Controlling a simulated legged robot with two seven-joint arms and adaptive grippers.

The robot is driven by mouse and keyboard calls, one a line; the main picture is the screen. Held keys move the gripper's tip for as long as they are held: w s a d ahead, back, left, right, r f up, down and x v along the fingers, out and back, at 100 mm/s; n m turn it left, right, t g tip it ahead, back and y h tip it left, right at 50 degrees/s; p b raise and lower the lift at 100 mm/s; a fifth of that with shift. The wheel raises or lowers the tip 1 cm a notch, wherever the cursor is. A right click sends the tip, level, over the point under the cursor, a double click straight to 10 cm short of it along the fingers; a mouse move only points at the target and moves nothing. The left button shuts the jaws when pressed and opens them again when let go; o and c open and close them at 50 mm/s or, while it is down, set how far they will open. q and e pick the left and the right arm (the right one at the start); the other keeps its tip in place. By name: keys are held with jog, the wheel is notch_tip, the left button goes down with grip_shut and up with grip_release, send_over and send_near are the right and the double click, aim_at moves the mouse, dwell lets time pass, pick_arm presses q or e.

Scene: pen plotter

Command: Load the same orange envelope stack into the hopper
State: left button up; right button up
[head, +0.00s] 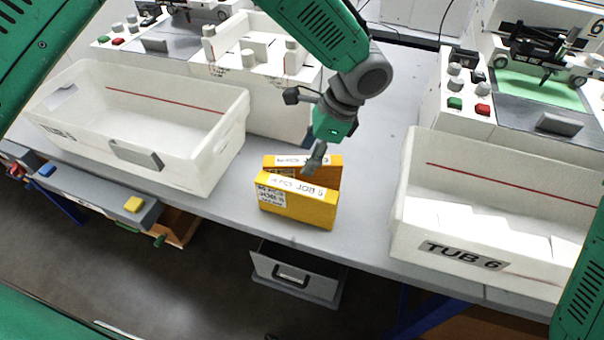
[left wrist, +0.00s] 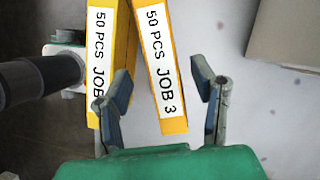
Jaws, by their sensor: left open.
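Two envelope stacks stand side by side on the grey table in the head view. The yellow one (head: 297,207) is in front and the orange one (head: 333,172) is just behind it. In the left wrist view, the orange stack (left wrist: 180,125) has a white label reading "50 PCS JOB 3", and the yellow stack (left wrist: 122,35) is to its left. My left gripper (head: 314,160) is over the stacks, pointing down. In the wrist view its open fingers (left wrist: 162,110) straddle the orange stack's near end. Contact cannot be told. My right gripper is not in view.
A white machine box with upright posts (head: 250,60) stands behind the stacks; whether it is the hopper is unclear. An empty white tub (head: 215,170) stands left, and tub 6 (head: 455,225), holding white items, right. The table between stacks and tub 6 is clear.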

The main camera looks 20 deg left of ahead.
aim_at(305, 160)
pick_arm(q)
jog(key=x, duration=0.3)
jog(key=shift+w+d+f, duration=0.2)
jog(key=shift+f, duration=0.05)
jog(key=shift+a, duration=0.25)
grip_shut()
jog(key=shift+d, duration=0.1)
